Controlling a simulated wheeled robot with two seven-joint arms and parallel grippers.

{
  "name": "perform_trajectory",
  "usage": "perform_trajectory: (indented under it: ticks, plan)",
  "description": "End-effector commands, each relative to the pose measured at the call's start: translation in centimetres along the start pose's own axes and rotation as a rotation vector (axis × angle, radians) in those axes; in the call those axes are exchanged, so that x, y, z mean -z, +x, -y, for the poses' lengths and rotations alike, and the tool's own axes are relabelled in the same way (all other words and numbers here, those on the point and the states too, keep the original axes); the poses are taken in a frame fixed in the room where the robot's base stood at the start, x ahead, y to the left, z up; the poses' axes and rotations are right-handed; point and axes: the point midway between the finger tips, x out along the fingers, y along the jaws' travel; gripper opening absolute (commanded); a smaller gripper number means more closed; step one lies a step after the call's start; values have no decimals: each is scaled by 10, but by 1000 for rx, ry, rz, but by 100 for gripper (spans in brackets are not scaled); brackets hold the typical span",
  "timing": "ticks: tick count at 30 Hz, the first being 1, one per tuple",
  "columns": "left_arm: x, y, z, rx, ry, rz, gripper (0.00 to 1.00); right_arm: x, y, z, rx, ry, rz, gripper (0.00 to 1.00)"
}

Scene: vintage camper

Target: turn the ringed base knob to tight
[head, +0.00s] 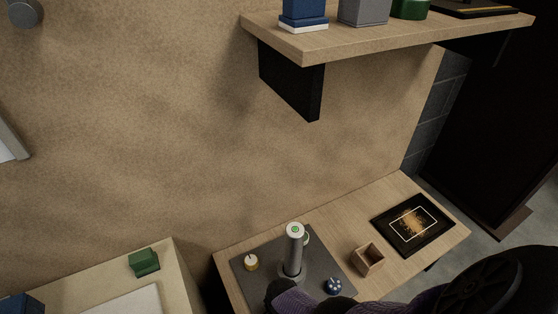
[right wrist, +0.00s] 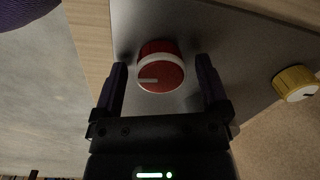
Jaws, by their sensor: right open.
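A red knob with a pale ring around it (right wrist: 162,76) sits on the grey base plate (right wrist: 215,22) in the right wrist view. A pale pointer line on its face points left in that view. My right gripper (right wrist: 161,66) is open, with one purple finger on each side of the knob and a visible gap to each. In the head view the right gripper (head: 283,291) is at the plate's front edge and hides the red knob. A grey column with a green-marked top (head: 294,250) stands on the plate. My left gripper is not in view.
A yellow knob (right wrist: 295,84), also in the head view (head: 251,263), and a blue knob (head: 333,286) are on the same plate. A wooden box (head: 367,259) and a dark framed picture (head: 413,224) are to the right. A shelf (head: 390,40) overhangs the back.

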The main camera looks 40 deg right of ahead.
Motion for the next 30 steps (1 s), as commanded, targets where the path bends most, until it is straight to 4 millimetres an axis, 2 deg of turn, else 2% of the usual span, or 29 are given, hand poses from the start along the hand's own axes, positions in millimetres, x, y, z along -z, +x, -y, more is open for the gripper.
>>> perform_trajectory:
  ticks: [5,12,15,30]
  plan:
    - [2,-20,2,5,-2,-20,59,0,-25,2,5,0,0,95]
    - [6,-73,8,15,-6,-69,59,0,-89,3,9,1,-1,95]
    - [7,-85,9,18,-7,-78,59,0,-103,3,7,1,-1,95]
    - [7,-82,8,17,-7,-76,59,0,-98,0,0,0,0,95]
